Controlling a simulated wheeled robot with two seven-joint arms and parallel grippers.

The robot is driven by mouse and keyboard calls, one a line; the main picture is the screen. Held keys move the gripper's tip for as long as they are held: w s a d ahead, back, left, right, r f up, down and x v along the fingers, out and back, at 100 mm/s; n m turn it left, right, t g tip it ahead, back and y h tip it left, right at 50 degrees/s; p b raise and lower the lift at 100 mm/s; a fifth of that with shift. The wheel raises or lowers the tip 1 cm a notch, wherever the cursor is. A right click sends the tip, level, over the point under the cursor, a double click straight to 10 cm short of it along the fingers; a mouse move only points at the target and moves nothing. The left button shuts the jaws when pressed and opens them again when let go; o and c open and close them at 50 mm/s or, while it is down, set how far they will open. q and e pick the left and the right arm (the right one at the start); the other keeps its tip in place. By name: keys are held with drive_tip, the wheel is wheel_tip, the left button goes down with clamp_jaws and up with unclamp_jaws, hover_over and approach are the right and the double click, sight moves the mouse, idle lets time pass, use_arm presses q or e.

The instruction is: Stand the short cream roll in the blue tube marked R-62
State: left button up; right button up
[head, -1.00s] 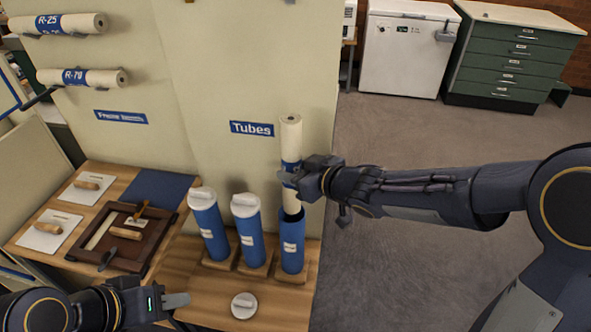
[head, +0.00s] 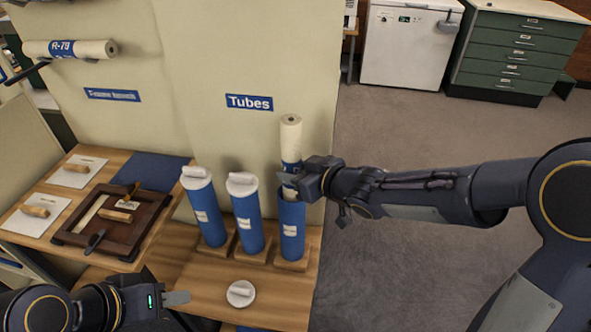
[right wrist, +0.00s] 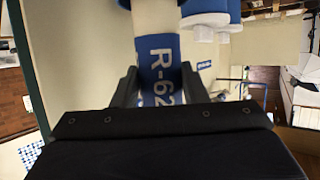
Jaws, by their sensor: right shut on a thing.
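The cream roll (head: 291,134) has a blue band, marked R-62 in the right wrist view (right wrist: 159,60). My right gripper (head: 296,180) is shut on this band and holds the roll upright. The roll's lower end is inside the mouth of the uncapped blue tube (head: 292,230), the rightmost of three; how deep it reaches is hidden. The tube's white label is too small to read. A round white cap (head: 241,293) lies on the wooden bench in front. My left gripper (head: 178,298) is low at the left, away from the tubes; its jaw gap is unclear.
Two blue tubes with white caps, the left one (head: 205,212) and the middle one (head: 246,218), stand beside the open tube. A dark wooden frame (head: 75,228) lies on the bench at left. A panel with a Tubes sign (head: 249,103) rises behind. Floor is open at right.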

sight(302, 205)
drive_tip(key=shift+f+b, duration=2.75)
drive_tip(key=shift+f, duration=0.5)
drive_tip(key=f+b, duration=0.2)
drive_tip(key=f, duration=0.1)
drive_tip(key=shift+s+d, duration=0.2)
drive_tip(key=shift+s, duration=0.2)
drive_tip(key=shift+s+d+f+b, duration=0.1)
drive_tip(key=shift+d+f+b, duration=0.1)
drive_tip(key=shift+f+b, duration=0.65)
drive_tip(key=shift+r, duration=0.1)
drive_tip(key=o, duration=1)
drive_tip(key=shift+r, duration=0.1)
drive_tip(key=shift+s+d+r, duration=0.2)
drive_tip(key=shift+d+r, duration=0.05)
drive_tip(key=shift+r, duration=0.3)
drive_tip(key=shift+o, duration=0.6)
drive_tip(key=s+d+r+t+p, duration=0.1)
drive_tip(key=s+d+r, duration=0.3)
drive_tip(key=r, duration=0.1)
drive_tip(key=shift+y+p, duration=0.4)
drive_tip(key=shift+s+r, duration=0.15)
